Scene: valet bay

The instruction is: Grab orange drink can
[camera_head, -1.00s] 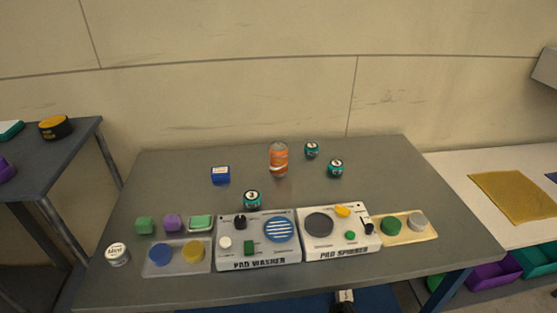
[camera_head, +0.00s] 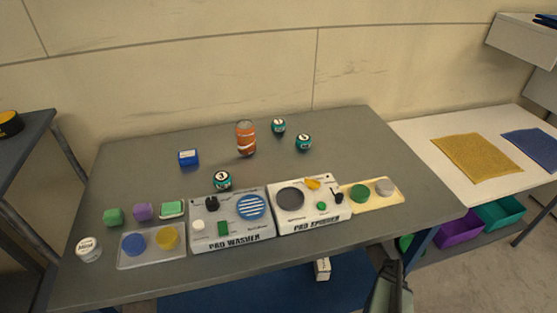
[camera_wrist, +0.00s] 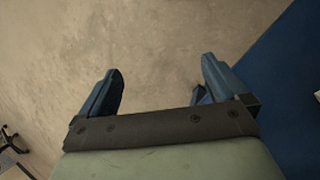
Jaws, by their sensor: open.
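The orange drink can (camera_head: 246,139) stands upright near the back middle of the grey table (camera_head: 330,135), with a white band and a silver top. In the wrist view my gripper (camera_wrist: 160,82) is open and empty, its two blue-grey fingers apart over the bare floor. The can is not in the wrist view. In the head view only part of my arm shows at the table's front edge, low and right, well away from the can; the fingertips cannot be made out there.
A blue box (camera_head: 188,158) is left. The pad washer (camera_head: 233,242) and pad spinner (camera_head: 315,222) line the front. A white side table (camera_head: 410,140) stands right.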

